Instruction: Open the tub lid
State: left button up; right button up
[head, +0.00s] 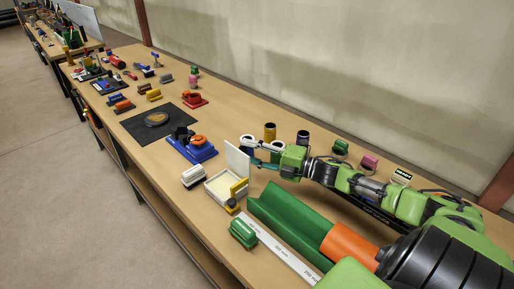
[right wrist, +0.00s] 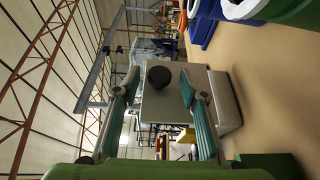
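The cream tub (head: 222,190) stands on the bench with its pale lid (head: 237,160) upright along the side nearer the wall. My right gripper (head: 250,152) is beside the lid, on its wall side. In the right wrist view its two teal fingers (right wrist: 160,105) are spread apart. The lid's flat panel (right wrist: 160,120) and its round black knob (right wrist: 159,77) show between and beyond them; I cannot tell whether a finger touches. The tub's body also shows in the right wrist view (right wrist: 226,100). My left gripper is not in view.
A green trough (head: 290,215), a white ruler strip (head: 275,248) and a green block (head: 243,233) lie on the near side. A white-and-black item (head: 194,177) and a blue holder (head: 191,148) sit left of the tub. Several jars and stamps line the wall side.

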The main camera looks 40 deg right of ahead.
jog(key=v, duration=1.2)
dwell(0.5)
